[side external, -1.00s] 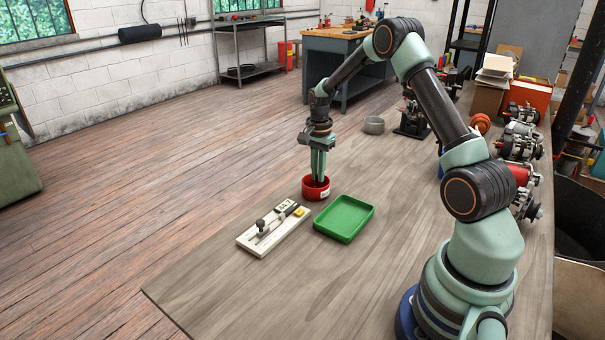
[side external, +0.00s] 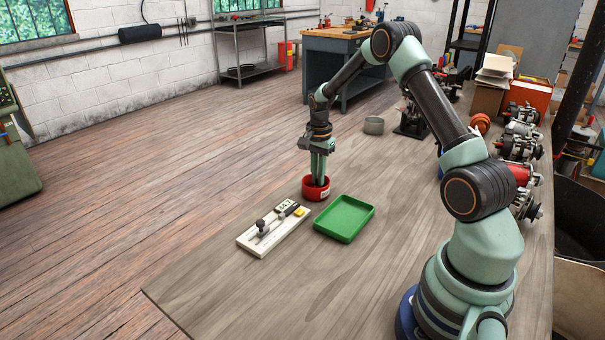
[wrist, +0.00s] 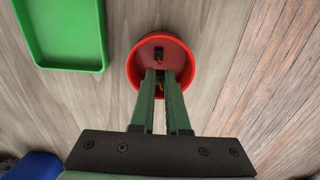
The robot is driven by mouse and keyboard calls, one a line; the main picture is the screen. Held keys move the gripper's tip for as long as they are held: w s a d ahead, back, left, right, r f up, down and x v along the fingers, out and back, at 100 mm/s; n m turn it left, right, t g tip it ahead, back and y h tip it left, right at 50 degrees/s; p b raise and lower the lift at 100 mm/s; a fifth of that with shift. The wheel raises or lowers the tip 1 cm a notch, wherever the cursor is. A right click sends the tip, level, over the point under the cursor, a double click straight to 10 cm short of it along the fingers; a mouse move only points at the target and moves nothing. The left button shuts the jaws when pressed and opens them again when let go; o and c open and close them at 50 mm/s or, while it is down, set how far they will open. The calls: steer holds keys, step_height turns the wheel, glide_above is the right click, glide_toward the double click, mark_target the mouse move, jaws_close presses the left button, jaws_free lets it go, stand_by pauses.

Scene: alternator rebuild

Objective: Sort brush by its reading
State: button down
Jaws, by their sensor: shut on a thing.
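A round red bowl (side external: 316,194) stands on the wooden bench; it also shows in the wrist view (wrist: 188,66). My gripper (side external: 319,183) points straight down with its fingertips inside the bowl. In the wrist view its fingers (wrist: 160,78) are shut on a small dark brush (wrist: 160,76). A second dark brush (wrist: 158,54), with a copper-coloured bit, lies in the bowl just beyond the fingertips. A pale measuring fixture (side external: 262,236) with a lit display (side external: 284,206) lies beside the bowl; its digits are too small to read surely. The green tray (side external: 344,219) looks empty.
A small grey metal cup (side external: 374,125) stands behind my gripper. Several alternators (side external: 520,145) and cardboard boxes (side external: 490,92) line the right side of the bench. The front of the bench (side external: 280,290) is clear.

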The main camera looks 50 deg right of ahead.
steer(key=shift+f, duration=1.1)
stand_by(1.4)
steer(key=c, duration=0.8)
jaws_free()
steer(key=shift+c, duration=0.2)
steer(key=c, duration=0.4)
steer(key=shift+r, duration=4)
